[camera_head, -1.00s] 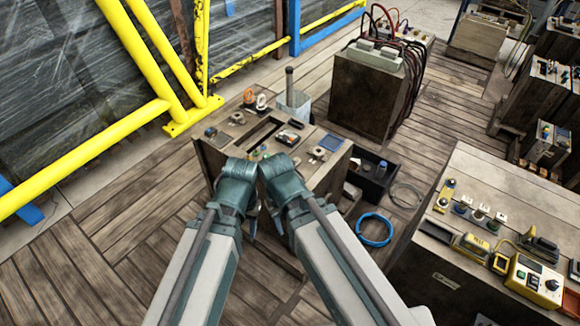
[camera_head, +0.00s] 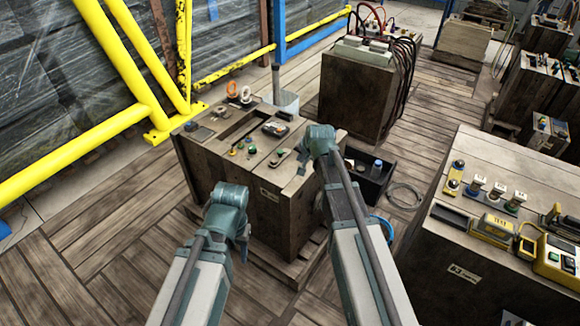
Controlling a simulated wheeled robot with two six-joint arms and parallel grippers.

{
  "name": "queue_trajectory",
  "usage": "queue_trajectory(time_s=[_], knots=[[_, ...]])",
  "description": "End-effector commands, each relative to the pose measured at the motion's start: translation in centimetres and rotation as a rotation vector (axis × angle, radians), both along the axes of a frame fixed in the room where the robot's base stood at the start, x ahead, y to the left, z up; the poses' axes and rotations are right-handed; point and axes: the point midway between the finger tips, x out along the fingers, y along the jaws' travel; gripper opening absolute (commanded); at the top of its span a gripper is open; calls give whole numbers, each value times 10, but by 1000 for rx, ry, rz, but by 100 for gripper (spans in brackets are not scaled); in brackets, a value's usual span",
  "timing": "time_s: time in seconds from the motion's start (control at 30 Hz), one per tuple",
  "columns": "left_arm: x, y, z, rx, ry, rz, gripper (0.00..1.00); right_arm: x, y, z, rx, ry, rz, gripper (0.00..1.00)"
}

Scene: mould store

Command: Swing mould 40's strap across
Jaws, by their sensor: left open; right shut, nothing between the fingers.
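A brown block-shaped mould (camera_head: 222,172) stands in front of me with a long dark slot and several small fittings on its top. The number on its front label (camera_head: 270,190) is too small to read, so I cannot tell if it is mould 40. A small narrow bar (camera_head: 279,157) lies on the top near the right gripper, but I cannot tell if it is the strap. My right gripper (camera_head: 304,160) is shut and empty at the mould's right top edge. My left gripper (camera_head: 243,235) is open in front of the mould's front face, below its top. Both wrists partly hide their fingers.
A second block with cables (camera_head: 350,92) stands behind. A dark open bin (camera_head: 375,182) is right of the mould. A bench-like block (camera_head: 480,180) with switches and a yellow meter (camera_head: 558,262) fills the right. Yellow rails (camera_head: 75,150) bound the left. Floor at lower left is clear.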

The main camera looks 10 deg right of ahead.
Motion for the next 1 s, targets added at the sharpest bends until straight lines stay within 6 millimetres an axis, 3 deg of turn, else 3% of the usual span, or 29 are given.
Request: queue_trajectory(time_s=[0.03, 0.2, 0.67, 1.0], knots=[[0, 0, -8, 0, 0, 0, 50, 8, -7, -6, 11, -14, -22, 0], [0, 0, -12, 0, 0, 0, 50, 17, -17, -6, 32, -40, -58, 0], [0, 0, -14, 0, 0, 0, 50, 18, -17, -8, 33, -41, -59, 0], [0, 0, -42, 0, 0, 0, 50, 38, -15, -36, 32, -41, -58, 0]])
